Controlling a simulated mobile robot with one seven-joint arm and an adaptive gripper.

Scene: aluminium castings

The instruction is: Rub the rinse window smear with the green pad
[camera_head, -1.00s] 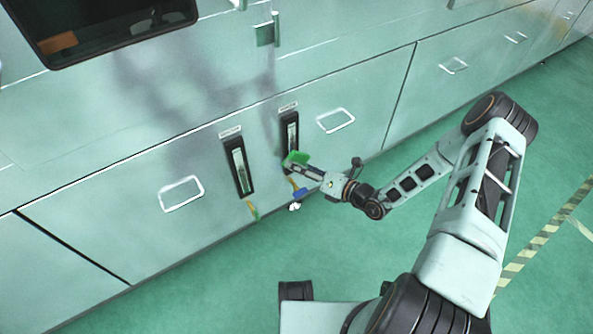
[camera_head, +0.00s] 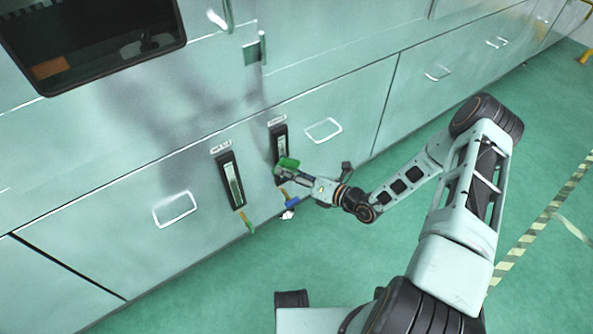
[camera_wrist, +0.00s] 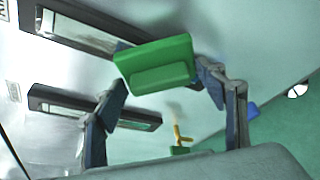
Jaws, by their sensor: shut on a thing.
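The green pad (camera_head: 288,164) is held between the fingers of my gripper (camera_head: 287,174). In the wrist view the pad (camera_wrist: 155,66) sits between both fingertips (camera_wrist: 163,86). It is in front of the lower part of the right-hand dark-framed window (camera_head: 279,137) and hides part of it. Whether it touches the glass I cannot tell. The left-hand window (camera_head: 232,181) is uncovered. Both windows have small white labels above, too small to read surely. In the wrist view, the right-hand window (camera_wrist: 85,36) runs behind the pad. No smear can be made out.
A yellow-green valve (camera_head: 246,222) hangs under the left window and a blue-handled one (camera_head: 292,203) under the right. Metal handles (camera_head: 175,209) (camera_head: 323,131) stand out from the panels. The green floor (camera_head: 230,285) is open.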

